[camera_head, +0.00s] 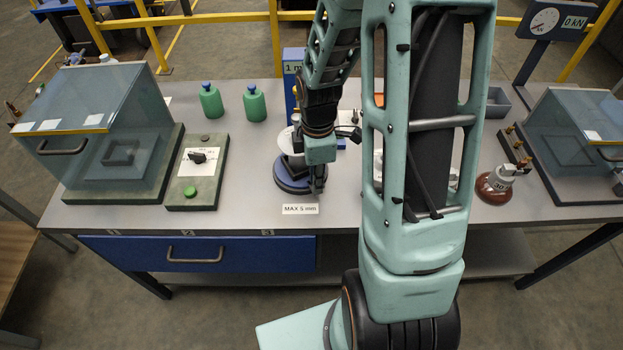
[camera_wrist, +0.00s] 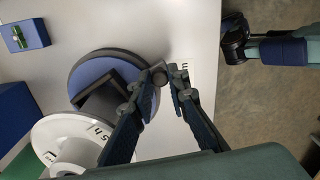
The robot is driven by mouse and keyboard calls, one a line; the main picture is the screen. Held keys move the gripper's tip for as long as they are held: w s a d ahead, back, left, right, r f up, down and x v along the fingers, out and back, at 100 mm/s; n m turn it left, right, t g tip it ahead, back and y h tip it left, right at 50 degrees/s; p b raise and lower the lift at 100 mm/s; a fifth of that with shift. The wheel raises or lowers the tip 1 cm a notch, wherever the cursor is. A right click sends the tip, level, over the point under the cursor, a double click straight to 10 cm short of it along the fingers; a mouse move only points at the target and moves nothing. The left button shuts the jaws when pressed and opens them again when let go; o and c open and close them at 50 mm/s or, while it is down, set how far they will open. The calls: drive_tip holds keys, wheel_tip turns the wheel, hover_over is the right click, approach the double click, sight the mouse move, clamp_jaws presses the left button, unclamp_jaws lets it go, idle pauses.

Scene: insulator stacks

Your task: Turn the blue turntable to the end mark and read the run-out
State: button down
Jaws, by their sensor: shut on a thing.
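The blue turntable (camera_head: 289,183) is a round disc with a dark rim, at the middle of the bench near its front edge. It also shows in the wrist view (camera_wrist: 88,75). A white insulator disc (camera_wrist: 62,135) covers part of the turntable in the wrist view, with dark characters on it. My gripper (camera_wrist: 163,78) is at the turntable's rim, its fingertips around a small grey knob (camera_wrist: 158,74) there. In the head view my gripper (camera_head: 316,190) hides the turntable's right side. The run-out reading is not legible in either view.
A label "MAX 5 mm" (camera_head: 300,209) lies in front of the turntable. A control box (camera_head: 197,172) with a green button and a glass-lidded case (camera_head: 100,135) stand to the left. Two green bottles (camera_head: 232,103) stand behind. A brown-based insulator (camera_head: 495,186) is at the right.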

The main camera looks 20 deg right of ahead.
drive_tip(key=shift+w+d+r+n+p, duration=0.1)
drive_tip(key=shift+w+d+n+p, duration=0.15)
drive_tip(key=shift+d+n+p, duration=0.5)
drive_tip(key=shift+w+d+r+n+p, duration=0.15)
drive_tip(key=shift+d+n+p, duration=0.3)
drive_tip(key=shift+n, duration=0.5)
drive_tip(key=shift+w+d+f+n+p, duration=0.1)
drive_tip(key=shift+w+d+n+p, duration=0.25)
drive_tip(key=shift+d+n+p, duration=0.3)
drive_tip(key=shift+w+d+f+n+p, duration=0.1)
drive_tip(key=shift+w+d+n+p, duration=0.3)
drive_tip(key=shift+n, duration=0.45)
drive_tip(key=c, duration=2.2)
unclamp_jaws()
drive_tip(key=shift+o, duration=0.2)
drive_tip(key=shift+r, duration=0.1)
wheel_tip(320, 180, up, 12)
